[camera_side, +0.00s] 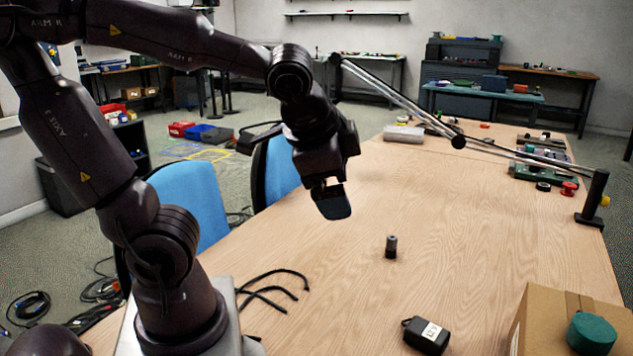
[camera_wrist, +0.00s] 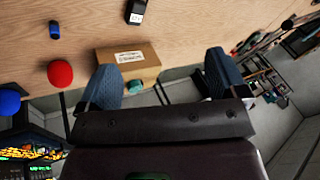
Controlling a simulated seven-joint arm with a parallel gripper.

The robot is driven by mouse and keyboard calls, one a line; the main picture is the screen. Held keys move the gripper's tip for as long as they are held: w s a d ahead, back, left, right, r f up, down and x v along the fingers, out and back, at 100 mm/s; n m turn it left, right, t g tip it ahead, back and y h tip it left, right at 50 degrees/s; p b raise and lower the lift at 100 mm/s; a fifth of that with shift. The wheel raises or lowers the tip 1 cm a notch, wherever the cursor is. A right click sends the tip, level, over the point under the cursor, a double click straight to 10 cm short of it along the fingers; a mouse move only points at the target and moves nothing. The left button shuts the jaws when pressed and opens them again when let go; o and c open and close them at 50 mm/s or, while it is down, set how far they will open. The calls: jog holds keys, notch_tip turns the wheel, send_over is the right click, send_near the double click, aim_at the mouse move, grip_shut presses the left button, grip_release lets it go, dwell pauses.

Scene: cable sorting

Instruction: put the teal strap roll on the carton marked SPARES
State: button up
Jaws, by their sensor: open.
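The teal strap roll (camera_side: 592,333) sits at the lower right in the side view and appears to rest on top of a brown carton (camera_side: 545,308). In the wrist view the teal roll (camera_wrist: 135,87) shows at the lower edge of the carton (camera_wrist: 150,55), partly behind a finger. A white label is on one carton face; its wording is too small to read. My gripper (camera_side: 332,202) hangs high above the table's left side, well away from the roll. In the wrist view my gripper (camera_wrist: 164,78) has its two blue-grey fingers wide apart with nothing held.
A black adapter (camera_side: 426,335) with a label lies left of the carton. A small dark cylinder (camera_side: 391,246) stands mid-table. Black cables (camera_side: 270,290) lie near my base. A slanted metal rod (camera_side: 400,98) crosses the back. The wooden table's (camera_side: 450,220) middle is mostly clear.

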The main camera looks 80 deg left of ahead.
jog(key=s+d+n+h, duration=0.1)
jog(key=n, duration=0.1)
jog(key=s+d+r+n+t+h, duration=0.1)
jog(key=s+d+h, duration=0.1)
jog(key=shift+s+r+n, duration=0.1)
jog(key=shift+s+n, duration=0.15)
jog(key=shift+n, duration=0.15)
